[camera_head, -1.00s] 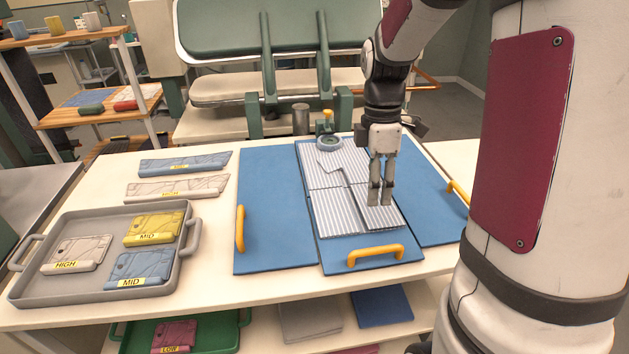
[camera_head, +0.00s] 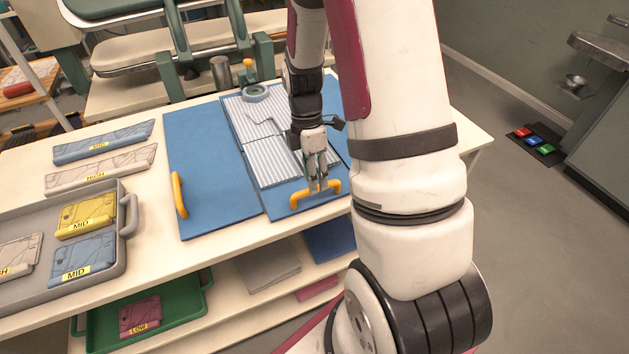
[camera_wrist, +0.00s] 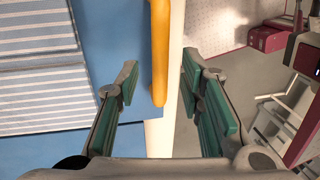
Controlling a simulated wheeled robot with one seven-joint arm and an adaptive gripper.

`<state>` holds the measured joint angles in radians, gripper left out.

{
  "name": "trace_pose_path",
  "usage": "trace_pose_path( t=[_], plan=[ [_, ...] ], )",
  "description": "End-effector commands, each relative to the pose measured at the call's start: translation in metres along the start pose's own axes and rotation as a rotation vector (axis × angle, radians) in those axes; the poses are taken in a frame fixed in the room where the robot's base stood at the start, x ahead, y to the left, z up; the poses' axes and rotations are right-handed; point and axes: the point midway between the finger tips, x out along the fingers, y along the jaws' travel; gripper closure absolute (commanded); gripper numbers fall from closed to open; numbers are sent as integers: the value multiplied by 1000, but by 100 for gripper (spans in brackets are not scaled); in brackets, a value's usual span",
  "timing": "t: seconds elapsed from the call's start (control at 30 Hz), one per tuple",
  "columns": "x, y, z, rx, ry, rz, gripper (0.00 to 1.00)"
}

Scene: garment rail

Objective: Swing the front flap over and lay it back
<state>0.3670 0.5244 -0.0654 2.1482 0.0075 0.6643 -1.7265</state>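The front flap (camera_head: 305,206) is a blue panel lying flat at the table's front edge, with a yellow handle (camera_head: 299,201) at its near edge. The handle also runs upright in the wrist view (camera_wrist: 159,55). My gripper (camera_head: 318,186) points down at the handle. In the wrist view my gripper (camera_wrist: 160,78) is open, one finger on each side of the handle, with gaps between. A striped grey-white cloth (camera_head: 275,165) lies flat on the blue board behind the handle. Whether the fingertips reach handle height is unclear.
The left blue flap (camera_head: 205,150) lies flat with its own yellow handle (camera_head: 179,195). My arm hides much of the right flap (camera_head: 334,135). A grey tray (camera_head: 121,240) with labelled packets stands left. A lower shelf (camera_head: 235,310) is below the table (camera_head: 150,215).

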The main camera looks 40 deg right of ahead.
Motion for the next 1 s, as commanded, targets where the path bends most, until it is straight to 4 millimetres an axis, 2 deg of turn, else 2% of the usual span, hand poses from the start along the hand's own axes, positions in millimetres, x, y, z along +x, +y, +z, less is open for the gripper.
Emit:
trace_pose_path(
  t=[0.2,0.5,0.53,0.67,1.0],
  plan=[
    [17,0,0,0,0,-1,65],
    [19,0,0,0,0,0,65],
    [19,0,0,0,0,0,70],
    [19,0,0,0,0,0,99],
    [16,0,0,1,0,2,100]
  ],
)
